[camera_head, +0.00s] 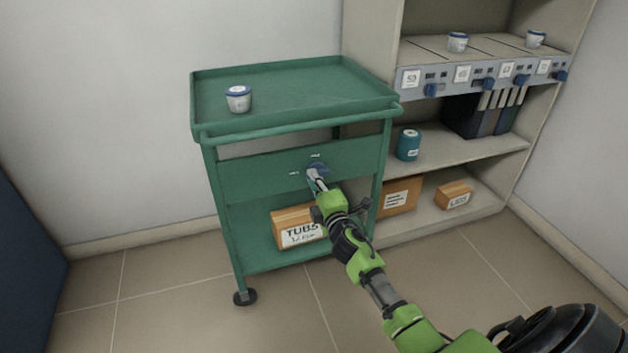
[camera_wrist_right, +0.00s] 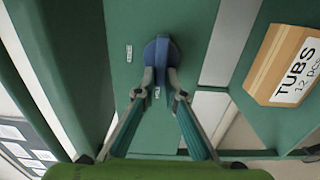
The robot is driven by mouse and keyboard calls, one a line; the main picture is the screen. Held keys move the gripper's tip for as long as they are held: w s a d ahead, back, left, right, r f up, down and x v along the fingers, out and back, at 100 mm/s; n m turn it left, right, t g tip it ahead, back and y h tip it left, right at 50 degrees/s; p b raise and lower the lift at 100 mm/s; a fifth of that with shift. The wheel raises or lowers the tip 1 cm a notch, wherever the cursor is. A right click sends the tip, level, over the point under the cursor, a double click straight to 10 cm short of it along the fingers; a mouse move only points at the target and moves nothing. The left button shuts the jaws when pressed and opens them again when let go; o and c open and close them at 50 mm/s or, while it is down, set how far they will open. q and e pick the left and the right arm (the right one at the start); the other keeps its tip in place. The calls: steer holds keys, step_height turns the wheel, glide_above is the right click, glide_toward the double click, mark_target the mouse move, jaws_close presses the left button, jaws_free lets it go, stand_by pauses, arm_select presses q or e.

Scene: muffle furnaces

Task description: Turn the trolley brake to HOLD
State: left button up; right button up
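The green trolley (camera_head: 262,170) stands against the wall with a blue brake knob (camera_head: 318,172) on its front panel. Two small white labels sit by the knob, one above it (camera_head: 315,156) and one to its left (camera_head: 294,173); their words are too small to read. My right gripper (camera_head: 317,181) is at the knob. In the right wrist view the knob (camera_wrist_right: 160,52) stands between the two fingertips (camera_wrist_right: 160,78), which appear closed on its sides. The fingers partly cover the knob. My left gripper is out of view.
A white tub with a blue lid (camera_head: 238,99) stands on the trolley's top tray. A TUBS box (camera_head: 297,228) lies on its lower shelf, close to my right arm.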

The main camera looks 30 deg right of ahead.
steer(key=o, duration=0.4)
steer(key=v, duration=1.2)
steer(key=shift+s+f, duration=0.1)
steer(key=shift+f, duration=0.05)
stand_by(0.3)
